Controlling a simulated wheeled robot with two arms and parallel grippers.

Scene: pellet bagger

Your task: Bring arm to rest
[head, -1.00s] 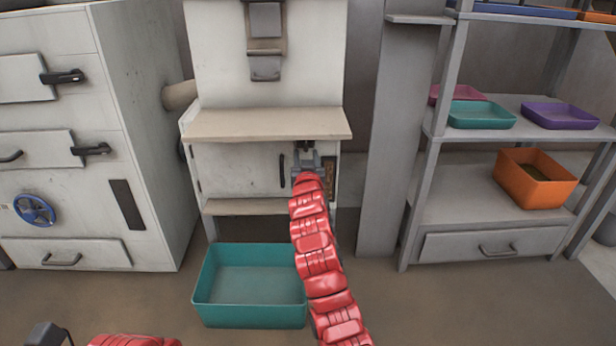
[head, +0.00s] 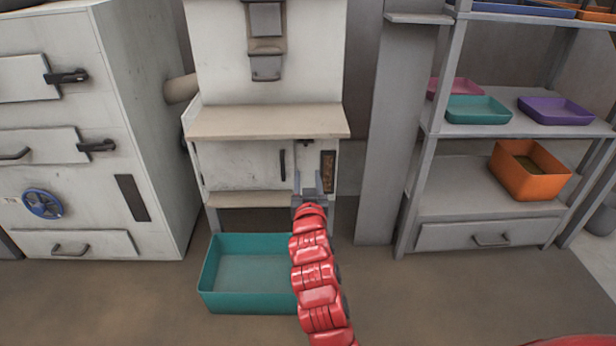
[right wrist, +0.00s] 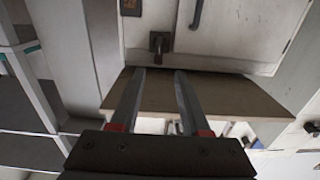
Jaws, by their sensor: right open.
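My right gripper (head: 308,183) is open and empty in front of the lower part of the pale bagger (head: 240,165). Its two fingers (right wrist: 159,80) also show apart in the right wrist view, with nothing between them. A small dark knob (right wrist: 160,43) on the bagger lies beyond the fingertips, apart from them. The red right arm reaches up from the bottom of the head view and covers the right end of a teal bin. My left gripper is not in view.
The teal bin (head: 208,278) stands on the floor before the bagger. A beige ledge (head: 265,122) juts out above my right gripper. A grey rack (head: 431,170) at the right holds several trays and an orange bin (head: 537,184). A pale cabinet (head: 160,150) stands at the left.

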